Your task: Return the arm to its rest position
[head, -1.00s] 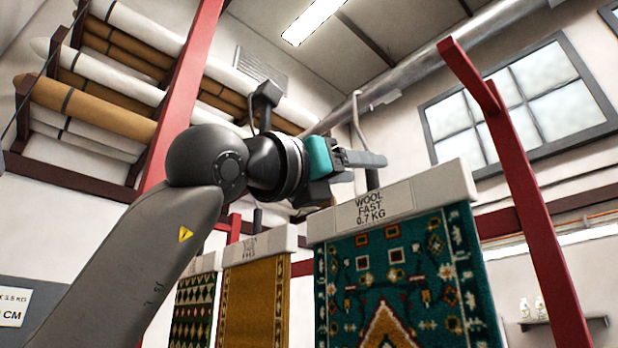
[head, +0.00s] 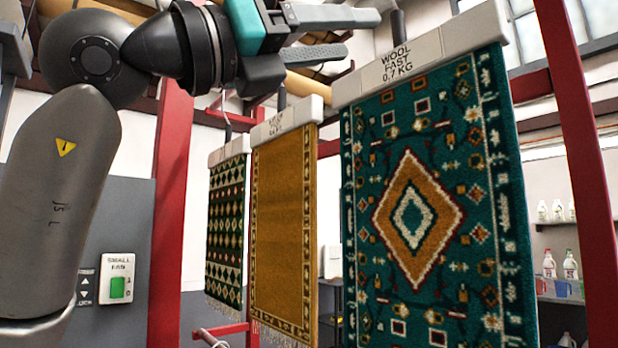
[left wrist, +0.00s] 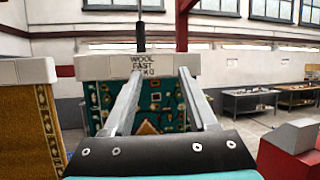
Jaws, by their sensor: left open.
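My left gripper (head: 362,34) is open at the top of the head view, with nothing between its fingers. In the head view it shows just left of and above the hanger bar (head: 478,30) of a teal patterned rug (head: 445,130). In the left wrist view the open gripper (left wrist: 162,72) points toward the teal rug (left wrist: 155,100) and its "WOOL FAST" bar (left wrist: 95,67). The fingers overlap the rug in that picture; I cannot tell the exact gap. My right gripper is not in view.
A gold rug (head: 280,205) and a dark diamond-patterned rug (head: 225,235) hang left of the teal one. Red posts (head: 172,190) stand at left and right (head: 580,150). A switch panel (head: 117,278) is at left. Shelves with bottles (head: 549,262) are at right.

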